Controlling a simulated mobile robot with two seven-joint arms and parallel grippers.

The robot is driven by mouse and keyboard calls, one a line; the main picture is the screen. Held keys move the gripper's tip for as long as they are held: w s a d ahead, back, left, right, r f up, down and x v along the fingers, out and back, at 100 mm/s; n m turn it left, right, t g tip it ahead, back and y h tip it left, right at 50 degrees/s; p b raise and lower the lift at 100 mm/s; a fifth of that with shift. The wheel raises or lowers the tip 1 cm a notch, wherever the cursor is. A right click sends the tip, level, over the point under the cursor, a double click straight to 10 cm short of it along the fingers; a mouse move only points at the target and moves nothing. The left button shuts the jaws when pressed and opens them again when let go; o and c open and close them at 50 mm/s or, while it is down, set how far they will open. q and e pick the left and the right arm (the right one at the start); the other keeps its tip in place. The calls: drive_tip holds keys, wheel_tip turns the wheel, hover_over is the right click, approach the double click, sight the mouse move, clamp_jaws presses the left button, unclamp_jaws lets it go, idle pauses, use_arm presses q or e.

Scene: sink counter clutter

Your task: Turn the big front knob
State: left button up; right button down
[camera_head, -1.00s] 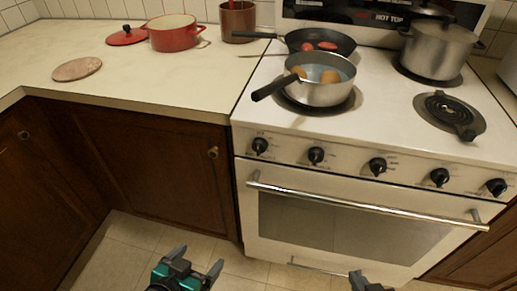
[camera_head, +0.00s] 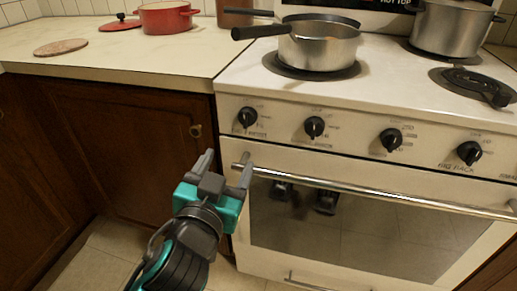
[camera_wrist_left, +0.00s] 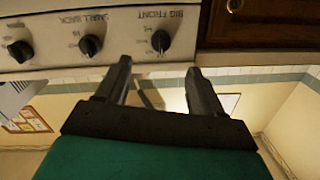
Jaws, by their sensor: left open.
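The big front knob (camera_head: 247,117) is the black leftmost knob on the white stove's front panel. In the left wrist view it appears as a black knob (camera_wrist_left: 161,41) under upside-down "BIG FRONT" lettering. My left gripper (camera_head: 227,160) is open and empty. It is below and slightly left of the knob in the head view, its fingers pointing up toward the panel. In the left wrist view the open fingers (camera_wrist_left: 160,68) lie either side of the knob's line, with the knob beyond the tips, apart from them. My right gripper is not in view.
The oven door handle (camera_head: 375,190) runs across just below the knobs, close to the left gripper. Another knob (camera_head: 314,127) sits to the right. A saucepan (camera_head: 318,50) stands on the burner above, its handle reaching left. Brown cabinets (camera_head: 120,140) are at left.

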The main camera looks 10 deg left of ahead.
sight(245, 122)
use_arm(q)
drive_tip(key=w, duration=0.4)
drive_tip(key=w+b, duration=0.1)
drive_tip(key=w, duration=0.7)
drive_tip(key=shift+w+a+r, duration=0.25)
drive_tip(key=shift+w+r, duration=0.15)
drive_tip(key=c, duration=1)
